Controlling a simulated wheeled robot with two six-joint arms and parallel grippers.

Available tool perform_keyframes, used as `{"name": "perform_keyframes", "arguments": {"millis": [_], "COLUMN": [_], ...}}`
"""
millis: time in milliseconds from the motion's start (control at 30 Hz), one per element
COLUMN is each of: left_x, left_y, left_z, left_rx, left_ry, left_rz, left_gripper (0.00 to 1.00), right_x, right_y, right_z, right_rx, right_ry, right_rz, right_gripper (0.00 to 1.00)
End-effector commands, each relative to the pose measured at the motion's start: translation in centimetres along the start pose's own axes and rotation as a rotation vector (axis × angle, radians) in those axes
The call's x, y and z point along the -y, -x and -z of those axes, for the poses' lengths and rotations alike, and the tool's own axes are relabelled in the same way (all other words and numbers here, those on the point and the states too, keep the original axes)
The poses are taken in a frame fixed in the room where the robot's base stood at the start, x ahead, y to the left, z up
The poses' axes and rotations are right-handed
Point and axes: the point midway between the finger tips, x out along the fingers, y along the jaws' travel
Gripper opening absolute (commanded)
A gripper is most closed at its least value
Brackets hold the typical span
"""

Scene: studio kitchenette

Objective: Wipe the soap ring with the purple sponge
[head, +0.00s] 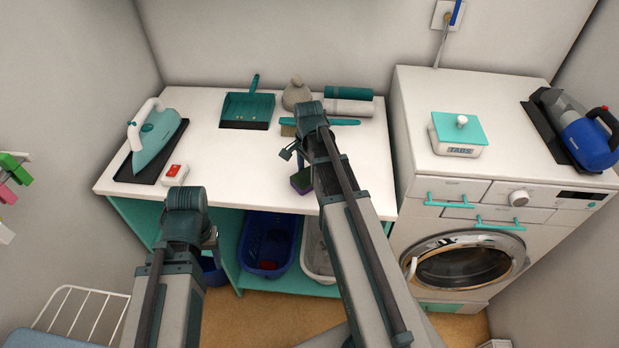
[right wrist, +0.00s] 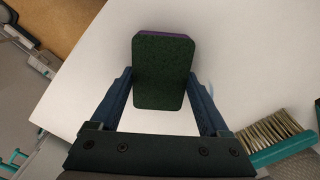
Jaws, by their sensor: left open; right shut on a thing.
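The purple sponge (head: 301,182) is near the front edge of the white worktop (head: 235,160), right of its middle. In the right wrist view the sponge (right wrist: 163,75) shows a dark green face with a purple edge. My right gripper (head: 296,160) is shut on it, one finger on each side; the fingers also show in the right wrist view (right wrist: 163,92). I cannot tell whether the sponge touches the worktop. My left gripper (head: 210,240) is open, low in front of the worktop, mostly hidden by its own arm. I cannot make out the soap ring; my right arm covers part of the worktop.
An iron (head: 152,135), a red-and-white box (head: 175,172), a dustpan (head: 247,108), a grey sack (head: 296,94) and rolls (head: 348,107) stand on the worktop. A teal brush (head: 335,122) lies behind my right gripper. The middle-left surface is clear. A washing machine (head: 462,255) stands right.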

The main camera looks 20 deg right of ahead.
Motion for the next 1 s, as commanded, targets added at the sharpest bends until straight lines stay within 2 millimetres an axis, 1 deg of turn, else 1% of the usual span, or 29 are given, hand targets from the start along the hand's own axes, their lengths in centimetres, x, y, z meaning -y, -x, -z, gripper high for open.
{"name": "perform_keyframes", "arguments": {"millis": [33, 200, 567, 1000], "left_x": [0.0, 0.0, 0.0, 0.0], "left_y": [0.0, 0.1, 0.1, -0.2], "left_z": [0.0, 0.0, 0.0, 0.0], "left_rx": [0.000, 0.000, 0.000, 0.000], "left_ry": [0.000, 0.000, 0.000, 0.000], "left_rz": [0.000, 0.000, 0.000, 0.000], "left_gripper": [0.57, 0.57, 0.57, 0.57], "right_x": [0.7, 1.6, 2.0, 4.6], "right_y": [0.0, 0.1, 0.1, -0.2], "right_z": [0.6, 1.6, 2.0, 4.4], "right_rx": [-0.002, -0.003, -0.003, -0.005], "right_ry": [-0.001, -0.002, -0.002, -0.002], "right_rz": [0.002, 0.001, -0.001, 0.000], "right_gripper": [0.35, 0.35, 0.35, 0.35]}}
